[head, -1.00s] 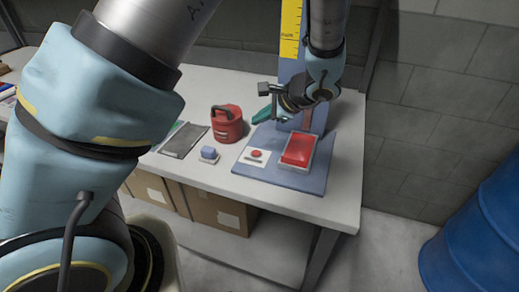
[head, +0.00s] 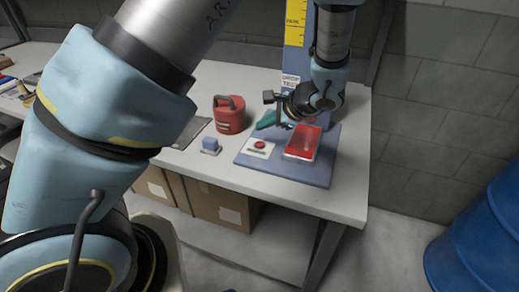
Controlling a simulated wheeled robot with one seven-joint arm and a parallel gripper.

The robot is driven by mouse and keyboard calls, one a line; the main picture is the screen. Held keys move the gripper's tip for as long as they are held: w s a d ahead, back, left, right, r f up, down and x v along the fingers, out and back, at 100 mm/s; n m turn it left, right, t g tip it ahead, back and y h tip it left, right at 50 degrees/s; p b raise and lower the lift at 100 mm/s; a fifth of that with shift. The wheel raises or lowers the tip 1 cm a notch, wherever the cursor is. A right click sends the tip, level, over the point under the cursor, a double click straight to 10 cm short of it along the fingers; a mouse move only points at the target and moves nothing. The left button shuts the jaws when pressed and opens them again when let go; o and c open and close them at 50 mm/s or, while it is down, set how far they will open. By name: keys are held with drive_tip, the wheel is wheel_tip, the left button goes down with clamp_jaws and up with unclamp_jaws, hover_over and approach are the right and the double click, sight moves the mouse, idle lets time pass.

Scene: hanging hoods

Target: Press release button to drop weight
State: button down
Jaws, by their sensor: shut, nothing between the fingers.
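The red release button (head: 260,145) sits on a small white plate at the front left of the blue base (head: 285,170) of the drop tester. A red pad in a pale tray (head: 303,143) lies to its right on the same base. A red weight with a dark handle (head: 229,115) stands on the table behind and left of the button. My gripper (head: 284,127) is shut and empty, pointing down above the base, behind and to the right of the button. It looks apart from the button, though its exact height is hard to tell.
The blue upright with a yellow scale (head: 295,22) stands behind my arm. A blue barrel (head: 480,235) is at the lower right.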

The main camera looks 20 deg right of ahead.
sight(263, 145)
drive_tip(key=shift+f+b, duration=1.05)
drive_tip(key=shift+f, duration=0.7)
idle(0.6)
drive_tip(key=shift+f+b, duration=0.4)
drive_tip(key=shift+b, duration=0.05)
drive_tip(key=shift+f+b, duration=0.35)
drive_tip(key=shift+f, duration=0.05)
idle(0.5)
drive_tip(key=shift+r, duration=0.15)
drive_tip(key=shift+r+p, duration=0.55)
drive_tip(key=shift+r, duration=0.15)
drive_tip(key=shift+r+p, duration=1.8)
drive_tip(key=shift+r, duration=0.75)
